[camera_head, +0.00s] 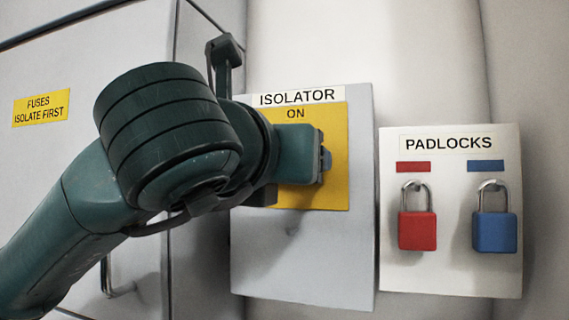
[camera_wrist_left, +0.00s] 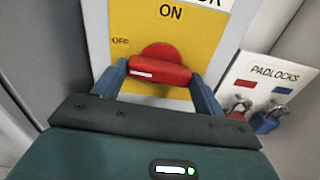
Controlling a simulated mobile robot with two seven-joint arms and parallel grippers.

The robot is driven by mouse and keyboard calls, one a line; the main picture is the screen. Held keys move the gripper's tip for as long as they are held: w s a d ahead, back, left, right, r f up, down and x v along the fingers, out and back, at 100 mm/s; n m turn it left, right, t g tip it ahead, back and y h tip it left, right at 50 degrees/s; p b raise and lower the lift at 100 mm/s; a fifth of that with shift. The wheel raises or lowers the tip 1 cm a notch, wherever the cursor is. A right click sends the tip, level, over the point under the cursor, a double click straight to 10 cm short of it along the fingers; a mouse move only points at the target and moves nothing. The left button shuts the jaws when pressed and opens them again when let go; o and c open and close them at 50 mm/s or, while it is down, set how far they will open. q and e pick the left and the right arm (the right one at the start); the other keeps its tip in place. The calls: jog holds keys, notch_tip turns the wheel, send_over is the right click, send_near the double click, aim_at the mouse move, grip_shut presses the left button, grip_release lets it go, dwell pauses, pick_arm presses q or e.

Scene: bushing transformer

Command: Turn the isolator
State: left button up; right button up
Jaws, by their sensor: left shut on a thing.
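The isolator box (camera_head: 300,265) is a pale grey panel with a yellow plate (camera_head: 336,155) marked ON at its top. In the left wrist view, its red handle (camera_wrist_left: 158,70) lies roughly crosswise on a round red hub, over the yellow plate (camera_wrist_left: 205,30), with OFF written at the left. My left gripper (camera_wrist_left: 160,82) is shut on the red handle, one blue finger at each end. In the head view my left gripper (camera_head: 322,162) is in front of the yellow plate and hides the handle. My right gripper is in neither view.
A padlock board (camera_head: 460,275) to the right holds a red padlock (camera_head: 417,230) and a blue padlock (camera_head: 494,232) on hooks. A grey cabinet (camera_head: 60,60) with a yellow fuses label (camera_head: 41,107) stands at the left. My left arm covers part of it.

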pick_arm(q)
jog(key=shift+m+b, duration=3.9)
jog(key=shift+m, duration=4.7)
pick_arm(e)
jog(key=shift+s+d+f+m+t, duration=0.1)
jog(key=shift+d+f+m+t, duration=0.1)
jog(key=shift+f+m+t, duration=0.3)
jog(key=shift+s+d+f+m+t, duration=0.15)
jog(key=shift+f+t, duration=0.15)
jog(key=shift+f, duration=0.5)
pick_arm(q)
jog(key=o, duration=1)
jog(key=shift+c, duration=0.2)
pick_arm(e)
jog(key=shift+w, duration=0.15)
